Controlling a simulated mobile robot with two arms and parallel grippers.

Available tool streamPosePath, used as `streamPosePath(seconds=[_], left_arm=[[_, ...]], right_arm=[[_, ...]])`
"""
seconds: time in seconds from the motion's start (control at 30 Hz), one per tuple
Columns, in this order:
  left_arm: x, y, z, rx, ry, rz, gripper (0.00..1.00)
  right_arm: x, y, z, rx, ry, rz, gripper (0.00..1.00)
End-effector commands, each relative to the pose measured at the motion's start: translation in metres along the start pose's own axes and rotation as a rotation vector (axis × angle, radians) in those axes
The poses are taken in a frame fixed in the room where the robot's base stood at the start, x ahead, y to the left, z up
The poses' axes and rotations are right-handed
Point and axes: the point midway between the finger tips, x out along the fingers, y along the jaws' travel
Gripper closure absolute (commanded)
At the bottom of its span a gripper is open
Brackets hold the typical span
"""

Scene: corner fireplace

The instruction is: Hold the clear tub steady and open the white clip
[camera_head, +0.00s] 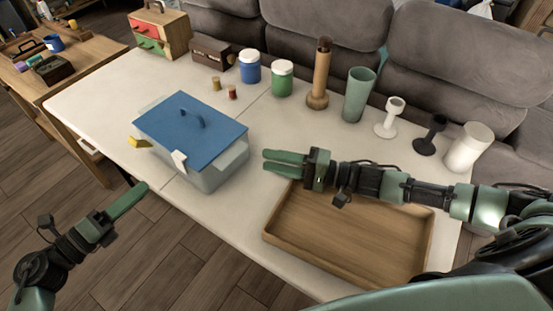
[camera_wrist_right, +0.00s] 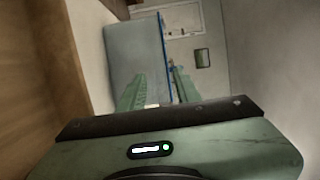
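A clear tub (camera_head: 216,174) with a blue lid (camera_head: 190,128) stands on the white table. A white clip (camera_head: 179,160) sits at its front edge, against the lid, and a yellow clip (camera_head: 138,143) sticks out at its left side. My right gripper (camera_head: 266,162) is just right of the tub, apart from it, fingers pointing at it, with a gap between them. In the right wrist view the fingers (camera_wrist_right: 158,92) are apart and empty, with the tub (camera_wrist_right: 135,55) ahead. My left gripper (camera_head: 140,192) is low in front of the table, left of the tub; its finger gap does not show.
A wooden tray (camera_head: 335,274) lies at the table's front right, below my right arm. Jars, cups and goblets line the back, including a green cup (camera_head: 358,95). A wooden side table (camera_head: 62,82) stands at left.

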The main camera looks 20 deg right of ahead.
Motion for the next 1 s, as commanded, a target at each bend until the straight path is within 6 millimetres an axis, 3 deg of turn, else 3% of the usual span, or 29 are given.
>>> streamPosePath(seconds=[0.5, 0.87, 1.0], left_arm=[[0.0, 0.0, 0.0, 0.0, 0.0, 0.0, 0.64], [0.0, 0.0, 0.0, 0.0, 0.0, 0.0, 0.64], [0.0, 0.0, 0.0, 0.0, 0.0, 0.0, 0.64]], right_arm=[[0.069, 0.0, 0.0, -0.001, 0.0, -0.001, 0.67], [0.074, 0.0, 0.0, 0.0, 0.0, 0.001, 0.67], [0.074, 0.0, 0.0, 0.0, 0.001, 0.001, 1.0]])
